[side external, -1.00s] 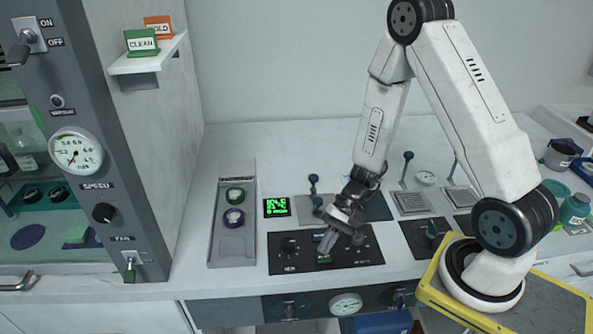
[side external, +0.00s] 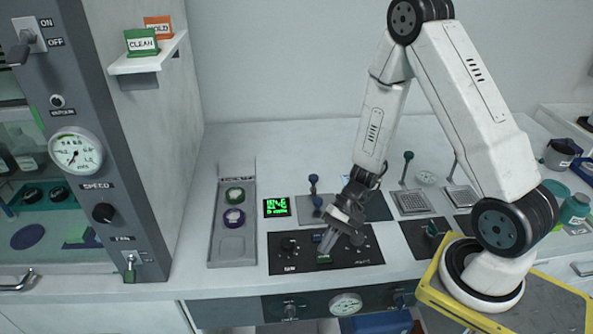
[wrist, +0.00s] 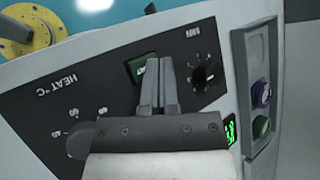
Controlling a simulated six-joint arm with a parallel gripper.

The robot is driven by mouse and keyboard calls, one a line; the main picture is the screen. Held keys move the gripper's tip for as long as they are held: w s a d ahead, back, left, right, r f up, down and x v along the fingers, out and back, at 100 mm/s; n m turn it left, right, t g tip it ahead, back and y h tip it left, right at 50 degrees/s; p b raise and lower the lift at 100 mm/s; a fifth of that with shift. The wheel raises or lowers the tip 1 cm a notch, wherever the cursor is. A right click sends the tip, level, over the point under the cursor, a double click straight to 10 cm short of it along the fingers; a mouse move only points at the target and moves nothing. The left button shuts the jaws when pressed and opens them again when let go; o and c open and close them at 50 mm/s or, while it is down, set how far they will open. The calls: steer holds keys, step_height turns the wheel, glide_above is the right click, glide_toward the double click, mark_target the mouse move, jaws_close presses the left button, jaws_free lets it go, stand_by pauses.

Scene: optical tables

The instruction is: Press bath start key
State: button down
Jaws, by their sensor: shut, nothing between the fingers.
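The bath start key is a green key (wrist: 140,70) on a black control panel, partly hidden by my fingers in the wrist view. My gripper (side external: 325,247) is shut and empty, pointing down at the key. In the wrist view its closed fingertips (wrist: 158,62) overlap the key's edge; I cannot tell whether they touch it or whether it is pressed down.
The black panel (side external: 355,257) also carries a heat dial (wrist: 82,139) and a minutes knob (wrist: 207,74). A lit green display (side external: 277,207) stands behind it. A grey tray (side external: 232,248) with green and purple round items is left. Several levers stand behind and right.

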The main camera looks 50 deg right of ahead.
steer(key=shift+f, duration=0.85)
stand_by(1.1)
steer(key=shift+r, duration=0.85)
stand_by(0.4)
steer(key=shift+r, duration=2.5)
steer(key=shift+s, duration=0.1)
step_height(320, 180, up, 7)
steer(key=d+n+t+h, duration=0.1)
steer(key=n+t+h, duration=0.1)
steer(key=n+h, duration=0.7)
steer(key=shift+s+d+r+n, duration=0.2)
steer(key=shift+s+d+n, duration=0.1)
steer(key=shift+d, duration=0.1)
